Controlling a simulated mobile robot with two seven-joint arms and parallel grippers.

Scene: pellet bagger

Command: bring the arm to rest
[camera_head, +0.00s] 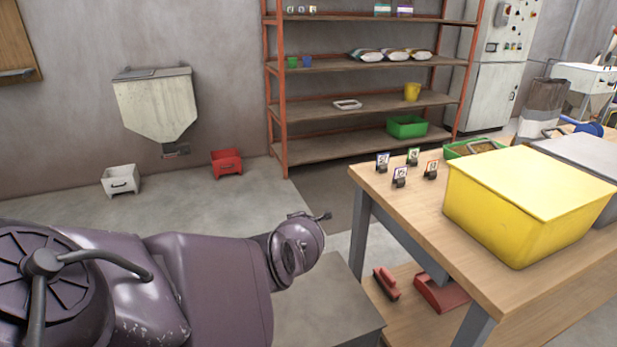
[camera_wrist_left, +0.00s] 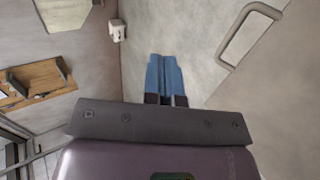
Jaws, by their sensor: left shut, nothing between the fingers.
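My left gripper (camera_wrist_left: 165,58) shows in the left wrist view. Its two blue fingers lie side by side, shut, with nothing between them. They point out over bare grey floor and touch nothing that I can see. I cannot make out the left fingers in the head view. My right gripper is in neither view.
In the head view, a wooden table (camera_head: 476,262) bears a yellow bin (camera_head: 520,205), small card stands and a green tray. Shelves (camera_head: 365,76) stand behind. A hopper (camera_head: 157,105) hangs above white (camera_head: 121,181) and red (camera_head: 227,164) bins. Left floor is mostly clear.

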